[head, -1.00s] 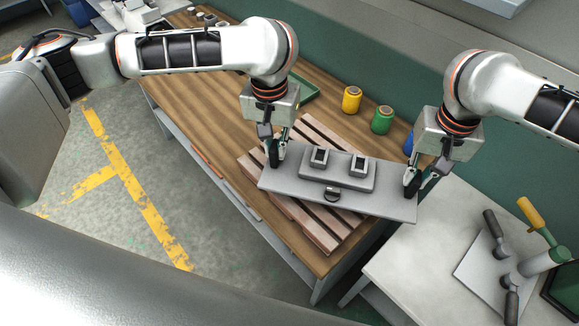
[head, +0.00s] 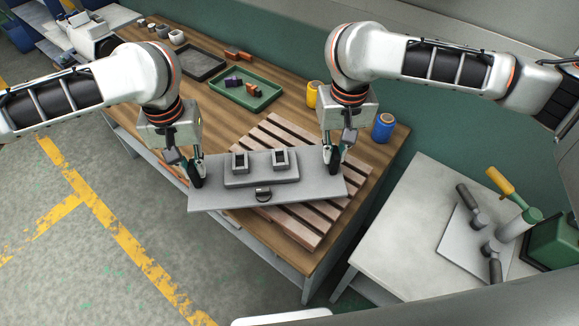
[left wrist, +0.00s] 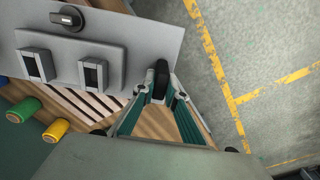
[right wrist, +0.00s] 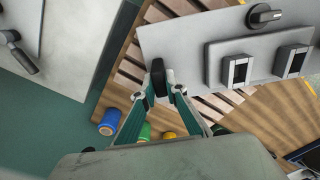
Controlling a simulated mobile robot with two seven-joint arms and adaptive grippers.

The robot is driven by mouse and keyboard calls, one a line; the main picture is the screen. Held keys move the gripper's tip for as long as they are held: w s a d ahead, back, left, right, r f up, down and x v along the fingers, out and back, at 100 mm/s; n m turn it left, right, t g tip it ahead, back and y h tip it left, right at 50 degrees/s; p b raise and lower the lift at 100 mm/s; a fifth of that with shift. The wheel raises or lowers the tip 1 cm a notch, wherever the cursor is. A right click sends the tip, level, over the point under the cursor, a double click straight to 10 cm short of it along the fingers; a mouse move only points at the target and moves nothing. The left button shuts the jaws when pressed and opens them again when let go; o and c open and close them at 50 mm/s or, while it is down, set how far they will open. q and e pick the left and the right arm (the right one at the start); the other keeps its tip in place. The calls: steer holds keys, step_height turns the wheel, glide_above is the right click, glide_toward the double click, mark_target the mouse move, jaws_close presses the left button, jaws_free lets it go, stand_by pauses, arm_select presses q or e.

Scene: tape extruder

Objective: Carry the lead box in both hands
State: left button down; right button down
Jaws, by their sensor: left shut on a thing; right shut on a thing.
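The lead box (head: 228,198) shows as a wide grey slab with a raised lid, two square sockets and a dark latch at the front. It is nearly level in the head view, across the left part of the slatted pallet, its left end reaching past the bench's front edge. My left gripper (head: 195,172) is shut on its left end, and my right gripper (head: 333,158) is shut on its right end. The left wrist view shows the box (left wrist: 150,40) at the left fingertips, and the right wrist view shows it (right wrist: 185,40) at the right fingertips. Its underside is hidden.
The pallet (head: 318,216) lies on the wooden bench (head: 215,115). Behind are a green tray (head: 262,103), a yellow spool (head: 312,93) and a blue spool (head: 383,127). A white table (head: 400,235) with a lever press (head: 515,225) stands right. Floor is open at left.

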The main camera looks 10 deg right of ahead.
arm_select(q)
steer(key=shift+w+a+f, duration=0.1)
steer(key=shift+a+f, duration=0.1)
arm_select(e)
steer(key=shift+w+d+f, duration=0.1)
steer(key=shift+d+f, duration=0.05)
steer(key=shift+f, duration=0.05)
